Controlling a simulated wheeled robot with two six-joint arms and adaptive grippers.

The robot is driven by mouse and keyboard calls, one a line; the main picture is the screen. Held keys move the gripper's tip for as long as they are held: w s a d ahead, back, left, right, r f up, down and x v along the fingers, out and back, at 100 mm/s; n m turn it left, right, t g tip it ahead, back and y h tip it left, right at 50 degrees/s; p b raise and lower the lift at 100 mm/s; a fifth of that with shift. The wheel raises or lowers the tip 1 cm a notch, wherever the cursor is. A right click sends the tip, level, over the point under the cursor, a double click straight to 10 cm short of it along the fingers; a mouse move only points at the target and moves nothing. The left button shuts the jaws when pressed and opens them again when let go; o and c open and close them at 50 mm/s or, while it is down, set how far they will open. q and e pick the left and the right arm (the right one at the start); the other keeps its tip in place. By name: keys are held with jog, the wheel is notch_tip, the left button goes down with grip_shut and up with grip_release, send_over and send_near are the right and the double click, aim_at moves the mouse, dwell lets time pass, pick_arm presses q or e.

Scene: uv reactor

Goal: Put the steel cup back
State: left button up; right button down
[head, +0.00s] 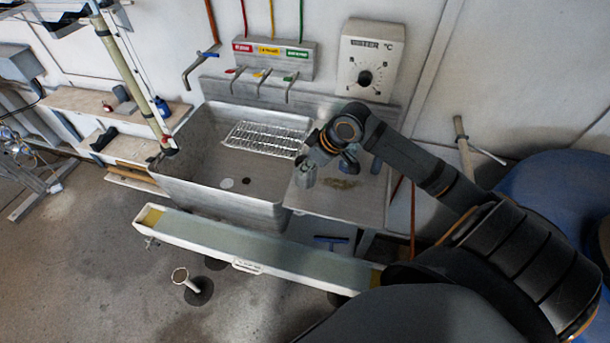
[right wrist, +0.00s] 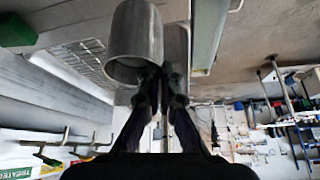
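A grey steel cup (head: 306,174) is beside the sink, at the left edge of the steel worktop (head: 335,205). My right gripper (head: 325,145) reaches over it from the right. In the right wrist view, a steel cup (right wrist: 137,42) shows large with its open rim towards the camera, just left of my right gripper's fingertips (right wrist: 165,72). A second grey cylinder (right wrist: 178,48) is partly hidden behind the fingertips. The fingers are close together and overlap the cup's rim; whether they grip it is unclear. My left gripper is not in view.
The deep sink (head: 185,175) with a wire rack (head: 265,138) lies left of the worktop. Taps (head: 260,80) and a dial box (head: 368,60) are on the wall behind. A long white trough (head: 235,247) runs in front. Blue barrels (head: 560,190) stand at the right.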

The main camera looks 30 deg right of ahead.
aim_at(305, 174)
jog(key=shift+w+d+f, duration=0.35)
jog(key=shift+w+f, duration=0.15)
jog(key=shift+f, duration=0.1)
notch_tip(305, 174, down, 3)
jog(key=shift+w+f+p, duration=0.1)
jog(key=shift+p, duration=0.45)
jog(key=shift+d+f, duration=0.1)
jog(key=shift+f, duration=0.05)
jog(key=shift+f, duration=0.1)
jog(key=c, duration=1.5)
grip_release()
